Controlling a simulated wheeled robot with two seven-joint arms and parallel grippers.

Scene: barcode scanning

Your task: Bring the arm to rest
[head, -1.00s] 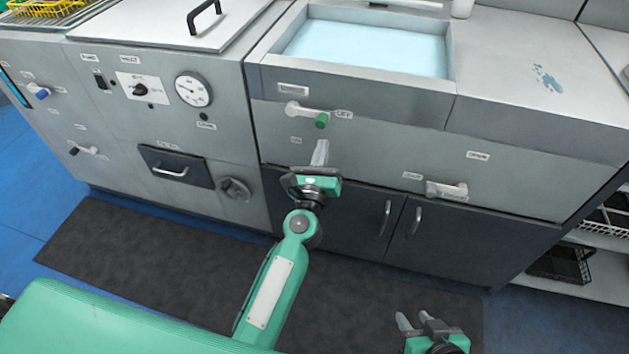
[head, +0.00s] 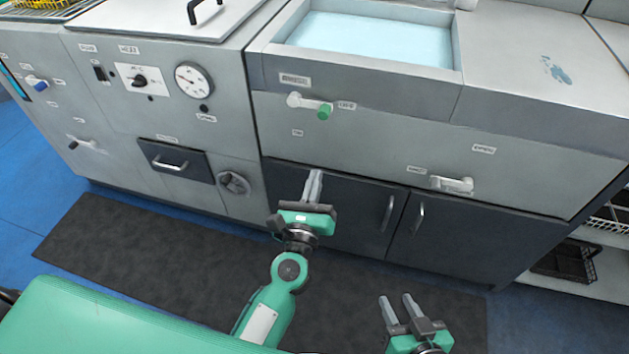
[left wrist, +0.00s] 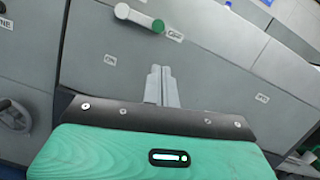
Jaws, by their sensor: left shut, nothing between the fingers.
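My left gripper (head: 313,186) is in front of the dark cabinet doors below the sink. Its two fingers are together with nothing between them; the shut fingers also show in the left wrist view (left wrist: 161,87). My right gripper (head: 397,309) is low at the bottom of the head view. Its two fingers stand apart and nothing shows between them.
A green-tipped lever (head: 311,106) sits on the grey panel under the basin (head: 365,38). A second handle (head: 452,185) is further right. A drawer handle (head: 171,165) and dial (head: 234,183) are to the left. A dark mat (head: 140,255) lies on the floor.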

